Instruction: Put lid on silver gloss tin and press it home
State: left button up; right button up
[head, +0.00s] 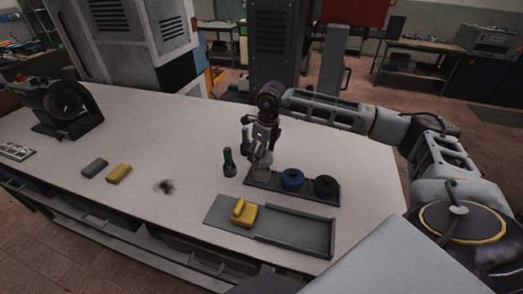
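My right gripper (261,158) points down over the nearest-left place on a dark rack (318,194). Below its fingertips is a small pale silver-grey tin (262,175), partly hidden by the fingers. I cannot tell whether the fingers touch it, whether they hold a lid, or whether a lid is on the tin. A blue tin (292,179) and a black tin (325,186) stand to its right on the same rack. My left gripper is not in view.
A dark green upright object (229,163) stands just left of the rack. In front is a shallow grey tray (290,234) with yellow pieces (243,212). Grey (95,167) and yellow (119,173) blocks and a dark machine (62,107) are at left. The middle of the bench is mostly clear.

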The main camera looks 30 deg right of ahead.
aim_at(260, 172)
jog(key=shift+f+b, duration=0.45)
jog(key=shift+f, duration=0.95)
jog(key=shift+f+b, duration=0.35)
jog(key=shift+b, duration=0.35)
dwell(0.6)
jog(key=shift+f, duration=0.2)
jog(key=shift+f+b, duration=0.35)
jog(key=shift+b, duration=0.15)
jog(key=shift+f, duration=0.25)
jog(key=shift+f+b, duration=0.3)
jog(key=shift+b, duration=0.3)
jog(key=shift+s+f+b, duration=0.1)
jog(key=shift+f+b, duration=0.6)
jog(key=shift+f, duration=0.15)
dwell(1.8)
